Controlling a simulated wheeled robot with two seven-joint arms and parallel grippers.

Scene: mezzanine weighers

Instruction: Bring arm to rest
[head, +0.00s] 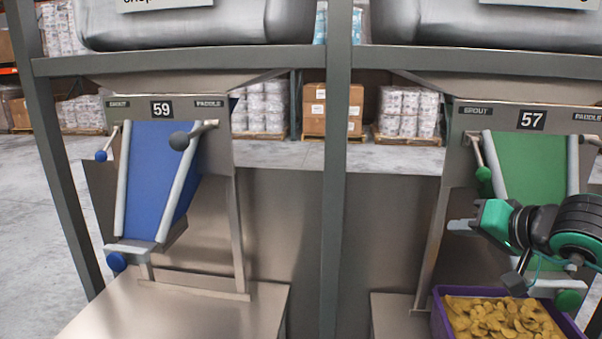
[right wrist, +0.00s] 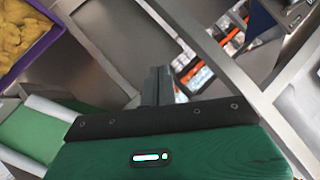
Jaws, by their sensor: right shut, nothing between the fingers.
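My right gripper (head: 462,225) is in front of weigher 57 at the right of the head view, its green body turned so the fingers point left. In the right wrist view its fingers (right wrist: 157,84) are together with nothing between them. It is above and apart from the purple crate (head: 438,318), and it partly covers the lower green chute (head: 528,165). My left arm and gripper are not in the head view.
The purple crate holds yellow chip-like pieces (head: 500,318); its rim also shows in the right wrist view (right wrist: 36,52). Weigher 59 has a blue chute (head: 153,165) over a bare steel table (head: 190,312). A grey post (head: 338,170) stands between the weighers.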

